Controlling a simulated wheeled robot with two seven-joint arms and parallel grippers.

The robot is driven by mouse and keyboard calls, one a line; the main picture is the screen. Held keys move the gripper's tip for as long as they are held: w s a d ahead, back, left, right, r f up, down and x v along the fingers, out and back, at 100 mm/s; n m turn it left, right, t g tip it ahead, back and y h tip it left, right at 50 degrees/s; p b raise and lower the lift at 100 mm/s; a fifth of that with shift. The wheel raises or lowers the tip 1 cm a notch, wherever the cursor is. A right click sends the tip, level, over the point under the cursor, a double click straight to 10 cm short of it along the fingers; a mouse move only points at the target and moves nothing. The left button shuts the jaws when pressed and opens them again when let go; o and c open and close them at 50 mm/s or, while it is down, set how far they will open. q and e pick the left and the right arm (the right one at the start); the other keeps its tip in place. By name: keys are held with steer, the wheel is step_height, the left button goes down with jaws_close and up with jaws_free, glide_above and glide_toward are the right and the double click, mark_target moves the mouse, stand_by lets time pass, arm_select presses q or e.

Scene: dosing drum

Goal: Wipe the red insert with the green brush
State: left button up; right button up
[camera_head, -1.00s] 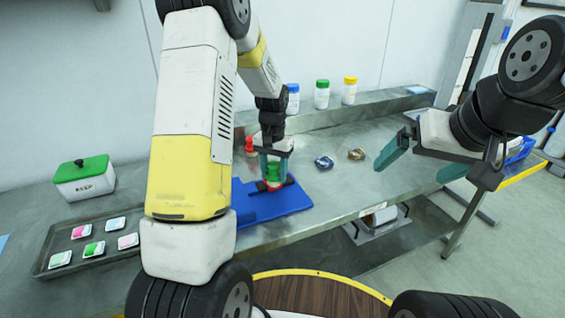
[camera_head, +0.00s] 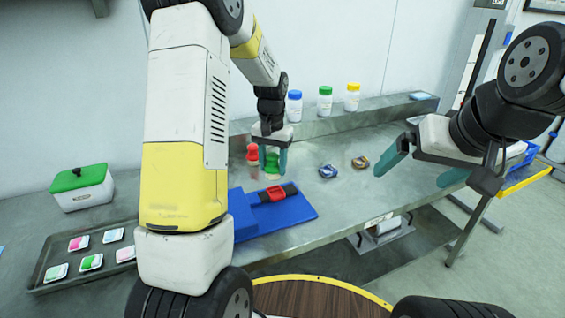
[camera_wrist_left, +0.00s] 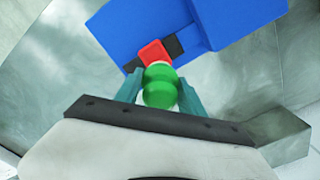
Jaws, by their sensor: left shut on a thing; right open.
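The red insert (camera_head: 276,193) sits in a dark strip on the blue mat (camera_head: 298,212). It also shows in the left wrist view (camera_wrist_left: 152,53), just beyond the brush. My left gripper (camera_head: 271,168) is shut on the green brush (camera_head: 272,160), whose green knobbed handle shows between the fingers in the left wrist view (camera_wrist_left: 160,86). The brush is held above the table behind the insert, apart from it in the head view. Its lower end is hard to see. My right gripper (camera_head: 423,178) is open and empty, raised at the right above the table's front edge.
A red-topped object (camera_head: 253,155) stands just left of the brush. Two small round items (camera_head: 328,171) lie to the right. Capped jars (camera_head: 325,101) stand on the back ledge. A tray of packets (camera_head: 95,250) and a green-lidded box (camera_head: 82,187) are at the left.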

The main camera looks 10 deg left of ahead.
mark_target(273, 154)
arm_select(q)
steer(key=shift+r, duration=1.75)
